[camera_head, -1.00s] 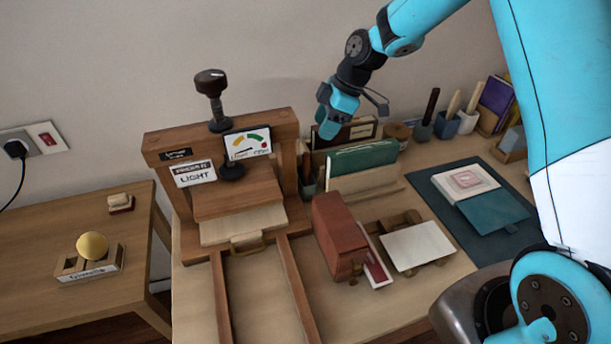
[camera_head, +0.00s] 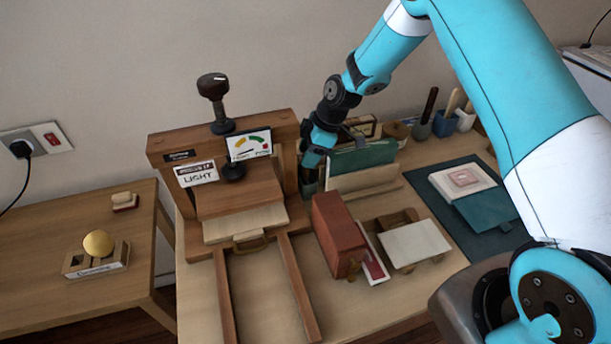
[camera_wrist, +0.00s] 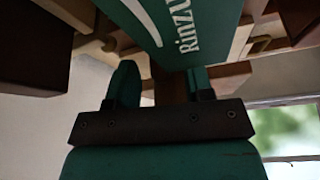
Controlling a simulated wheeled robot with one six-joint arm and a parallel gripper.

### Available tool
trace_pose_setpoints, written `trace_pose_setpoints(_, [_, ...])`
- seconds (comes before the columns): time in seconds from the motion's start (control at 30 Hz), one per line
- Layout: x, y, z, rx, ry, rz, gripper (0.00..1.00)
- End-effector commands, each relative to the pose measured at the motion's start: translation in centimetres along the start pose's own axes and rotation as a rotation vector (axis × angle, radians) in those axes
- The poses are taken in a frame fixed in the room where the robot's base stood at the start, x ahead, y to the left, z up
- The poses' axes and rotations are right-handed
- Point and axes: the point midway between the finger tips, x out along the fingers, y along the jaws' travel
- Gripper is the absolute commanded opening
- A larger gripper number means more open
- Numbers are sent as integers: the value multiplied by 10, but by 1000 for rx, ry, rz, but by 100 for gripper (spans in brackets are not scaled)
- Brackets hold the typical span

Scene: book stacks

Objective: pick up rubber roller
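I cannot pick out the rubber roller for certain in either view. My gripper (camera_head: 312,160) is in the head view between the right post of the wooden press (camera_head: 287,150) and the green book (camera_head: 362,156). A small dark upright item (camera_head: 308,187) shows just below it, too hidden to name. In the wrist view the two green fingers of my gripper (camera_wrist: 162,84) stand apart. A brown wooden part shows behind the gap, and nothing is clearly held. The green book (camera_wrist: 160,25) with white lettering is close beyond the fingers.
A red-brown box (camera_head: 335,235) and a pale board (camera_head: 413,243) lie in front. Cups with upright handles (camera_head: 428,115) stand at the back right. A dark mat (camera_head: 490,222) holds books. A side table (camera_head: 60,300) is at left. The press's front rails enclose bare tabletop.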

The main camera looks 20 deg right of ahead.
Motion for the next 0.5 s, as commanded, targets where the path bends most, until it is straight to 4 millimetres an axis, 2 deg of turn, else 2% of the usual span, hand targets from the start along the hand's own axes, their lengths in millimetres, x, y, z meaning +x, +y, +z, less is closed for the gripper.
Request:
trace_pose_setpoints(0.03, [0,0,0,0,0,0,35])
trace_pose_setpoints(0.1, [0,0,0,0,0,0,19])
trace_pose_setpoints(0.2, [0,0,0,0,0,0,0])
trace_pose_setpoints(0.5, [-2,0,-1,0,0,0,0])
